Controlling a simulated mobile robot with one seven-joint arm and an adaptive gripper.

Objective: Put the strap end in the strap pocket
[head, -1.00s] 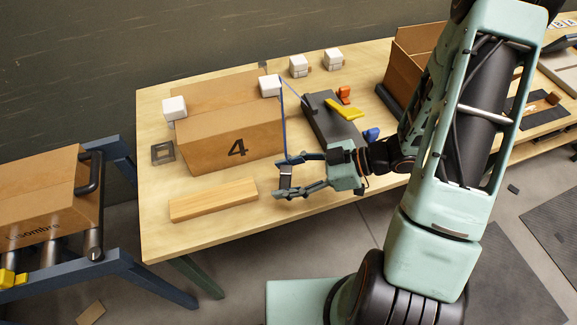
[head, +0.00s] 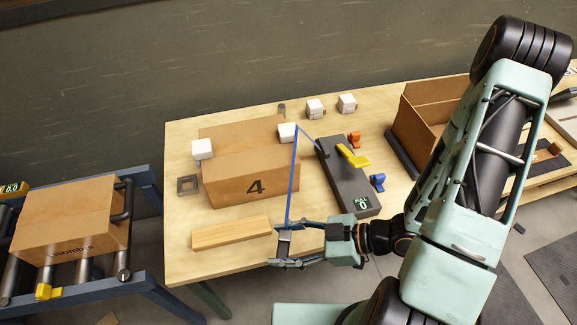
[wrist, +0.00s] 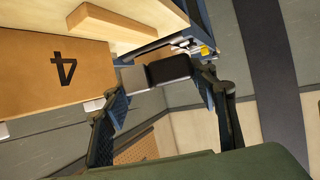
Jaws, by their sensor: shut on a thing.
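A blue strap (head: 293,180) runs taut from the white block at the box's back right corner down to my gripper. My gripper (head: 279,246) is shut on the strap end (head: 284,236), a small grey and black piece, near the table's front edge. In the wrist view the strap end (wrist: 168,69) sits between the two fingers. The strap's other part runs to a dark grey device (head: 345,182) with a yellow lever (head: 352,156) and a small green display. I cannot tell which part is the strap pocket.
The carton marked 4 (head: 254,188) stands left of the strap, with white blocks (head: 202,149) on its corners. A wooden bar (head: 231,232) lies left of my gripper. A square dark frame (head: 188,184) lies further left. An open brown box (head: 420,118) stands at right.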

